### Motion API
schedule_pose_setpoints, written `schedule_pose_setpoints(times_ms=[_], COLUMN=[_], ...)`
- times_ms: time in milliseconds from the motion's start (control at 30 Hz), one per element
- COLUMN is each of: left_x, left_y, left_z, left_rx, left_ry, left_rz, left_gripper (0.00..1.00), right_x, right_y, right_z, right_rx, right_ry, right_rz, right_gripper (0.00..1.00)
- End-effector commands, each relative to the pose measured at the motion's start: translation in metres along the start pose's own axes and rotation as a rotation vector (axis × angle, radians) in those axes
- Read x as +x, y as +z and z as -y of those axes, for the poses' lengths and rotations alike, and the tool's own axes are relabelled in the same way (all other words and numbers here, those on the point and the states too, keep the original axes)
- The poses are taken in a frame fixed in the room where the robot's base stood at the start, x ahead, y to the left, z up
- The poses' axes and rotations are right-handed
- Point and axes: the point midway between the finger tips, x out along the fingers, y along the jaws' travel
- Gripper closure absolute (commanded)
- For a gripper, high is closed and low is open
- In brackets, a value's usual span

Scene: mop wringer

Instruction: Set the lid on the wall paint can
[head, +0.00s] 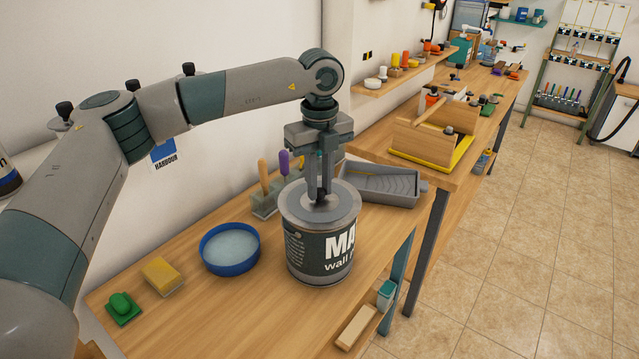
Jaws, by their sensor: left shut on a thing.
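The wall paint can (322,252), dark with white lettering, stands upright on the wooden bench. The round grey metal lid (296,206) is at the top of the can, level and roughly centred over it. I cannot tell whether it is fully seated or a hair above the rim. My left gripper (320,198) points straight down and is shut on the middle of the lid. Its fingertips hide the part they hold. My right gripper is not in view.
A blue round tub (230,262), a yellow sponge (162,275) and a green item (122,303) lie left of the can. A holder with upright handles (264,205) and a grey paint tray (400,199) stand behind it. The bench front is clear.

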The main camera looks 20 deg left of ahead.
Motion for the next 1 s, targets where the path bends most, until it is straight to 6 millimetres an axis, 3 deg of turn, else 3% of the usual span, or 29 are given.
schedule_pose_setpoints(times_ms=[933,967,1000], left_x=[0.0038,0.0038,0.0038], left_y=[0.0000,0.0000,0.0000], left_z=[0.0001,0.0001,0.0001], left_rx=[0.000,0.000,0.000], left_ry=[0.000,0.000,0.000], left_rz=[0.000,0.000,0.000], left_gripper=[0.99,0.77,0.67], right_x=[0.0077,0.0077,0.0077], right_y=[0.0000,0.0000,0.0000], right_z=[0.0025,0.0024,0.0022], right_rx=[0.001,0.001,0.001], right_ry=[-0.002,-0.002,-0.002], right_rz=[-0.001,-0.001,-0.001], right_gripper=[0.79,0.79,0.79])
